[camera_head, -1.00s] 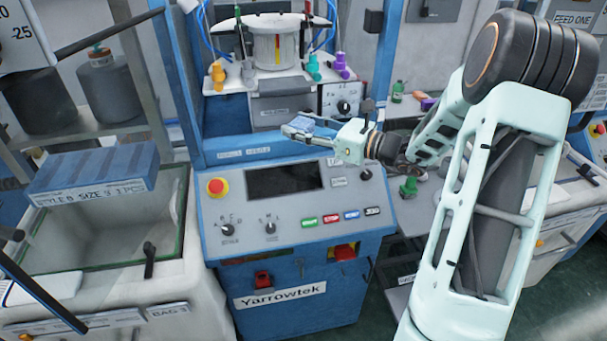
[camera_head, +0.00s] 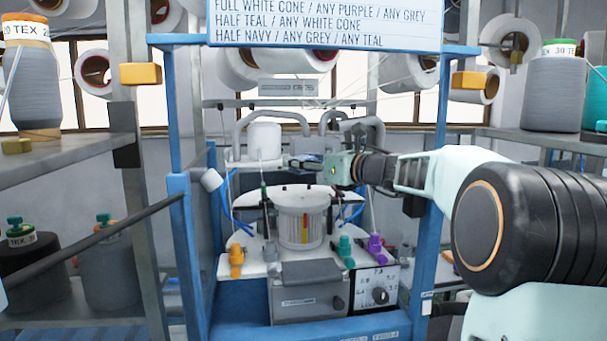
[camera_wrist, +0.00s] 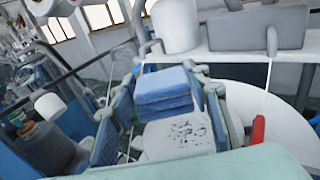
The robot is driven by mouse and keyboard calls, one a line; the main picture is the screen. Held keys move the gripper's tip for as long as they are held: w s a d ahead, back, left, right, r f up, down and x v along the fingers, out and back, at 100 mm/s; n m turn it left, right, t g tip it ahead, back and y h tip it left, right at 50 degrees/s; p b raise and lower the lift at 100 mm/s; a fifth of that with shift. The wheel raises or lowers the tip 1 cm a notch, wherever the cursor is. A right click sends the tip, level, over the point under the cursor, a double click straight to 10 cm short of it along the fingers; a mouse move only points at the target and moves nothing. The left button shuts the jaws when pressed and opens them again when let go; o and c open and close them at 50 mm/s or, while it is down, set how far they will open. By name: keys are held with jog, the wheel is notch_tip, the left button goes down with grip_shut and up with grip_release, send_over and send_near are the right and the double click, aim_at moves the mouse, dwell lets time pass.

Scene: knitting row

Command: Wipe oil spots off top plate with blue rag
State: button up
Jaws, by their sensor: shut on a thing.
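My gripper (camera_head: 303,163) is shut on the blue rag (camera_wrist: 163,92), a folded block held between its fingers in the wrist view. In the head view it is raised in front of the machine, above the white drum (camera_head: 301,220). A white upper plate (camera_head: 236,163) carries a small white cylinder, left of and behind the gripper. It also shows at the top right of the wrist view (camera_wrist: 290,53). A pale surface with dark specks (camera_wrist: 180,134) shows just below the rag. I cannot tell whether it belongs to a plate, or whether the rag touches anything.
Blue posts (camera_head: 182,240) frame the machine on both sides. Grey pipes (camera_head: 270,117) run behind the gripper. Orange (camera_head: 236,258), teal (camera_head: 345,248) and purple (camera_head: 376,244) fittings stand on the lower deck. A sign (camera_head: 325,22) hangs above. Yarn cones stand on side shelves.

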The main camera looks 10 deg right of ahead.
aim_at(302, 201)
jog(key=shift+w, duration=0.5)
jog(key=shift+s+f+b, duration=0.2)
jog(key=shift+f+b, duration=0.5)
notch_tip(302, 201, down, 4)
jog(key=b, duration=0.4)
jog(key=shift+w+f, duration=0.1)
jog(key=shift+f, duration=0.1)
jog(key=shift+f+b, duration=0.8)
jog(key=shift+f, duration=0.25)
jog(key=shift+w+r+p, duration=0.15)
jog(key=shift+w+p, duration=0.05)
jog(key=shift+p, duration=0.15)
jog(key=w+p, duration=0.2)
jog(key=w, duration=0.1)
jog(key=shift+r, duration=0.15)
